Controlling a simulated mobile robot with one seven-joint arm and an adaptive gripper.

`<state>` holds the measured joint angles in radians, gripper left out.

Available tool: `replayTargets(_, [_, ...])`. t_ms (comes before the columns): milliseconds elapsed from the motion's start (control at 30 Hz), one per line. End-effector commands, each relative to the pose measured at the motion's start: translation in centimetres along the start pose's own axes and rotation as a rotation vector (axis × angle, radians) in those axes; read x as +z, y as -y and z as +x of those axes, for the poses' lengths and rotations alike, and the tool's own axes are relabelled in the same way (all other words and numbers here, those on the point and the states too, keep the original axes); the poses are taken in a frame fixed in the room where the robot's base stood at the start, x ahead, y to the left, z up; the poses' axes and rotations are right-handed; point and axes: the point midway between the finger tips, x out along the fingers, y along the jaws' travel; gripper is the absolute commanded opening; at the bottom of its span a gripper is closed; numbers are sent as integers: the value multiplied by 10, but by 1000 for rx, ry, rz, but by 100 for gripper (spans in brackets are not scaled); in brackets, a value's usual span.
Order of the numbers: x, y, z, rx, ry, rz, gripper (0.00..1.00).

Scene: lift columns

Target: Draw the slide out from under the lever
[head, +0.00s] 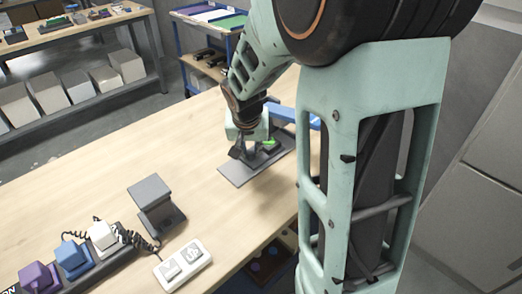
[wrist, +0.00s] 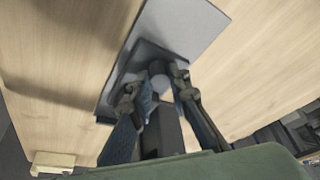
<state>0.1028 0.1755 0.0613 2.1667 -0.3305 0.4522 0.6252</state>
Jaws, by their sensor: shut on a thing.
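A flat grey plate (head: 236,173), which looks like the slide, lies on the wooden table under my gripper. In the wrist view the grey plate (wrist: 190,32) runs away from the fingers, with a darker block on it. My gripper (head: 250,150) is low over the plate. In the wrist view my gripper (wrist: 156,88) has its fingers on either side of a grey round-topped knob (wrist: 158,82) and is shut on it. A blue bar (head: 307,119), perhaps the lever, shows behind the gripper, partly hidden by my arm. A small green part shows beside the gripper.
A dark grey stand (head: 155,203) and a white two-button box (head: 183,265) stand at the front. A rail at the lower left carries purple, blue and white blocks (head: 103,236) with a coiled cord. The table left of the plate is clear.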

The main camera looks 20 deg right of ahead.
Motion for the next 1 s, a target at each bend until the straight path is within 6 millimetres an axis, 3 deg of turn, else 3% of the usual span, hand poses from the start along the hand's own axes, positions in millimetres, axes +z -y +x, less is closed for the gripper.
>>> replayTargets(100, [16, 19, -1, -6, -7, -7, 0])
replayTargets(300, [34, 38, -11, -4, -6, -6, 0])
replayTargets(733, [40, 43, -16, -3, 0, -2, 0])
replayTargets(767, [40, 43, -16, -3, 0, -2, 20])
replayTargets(800, [40, 43, -16, -3, 0, -3, 24])
replayTargets(900, [39, 43, -16, -2, 0, -3, 34])
replayTargets(1000, [39, 42, -16, -2, -1, -2, 34])
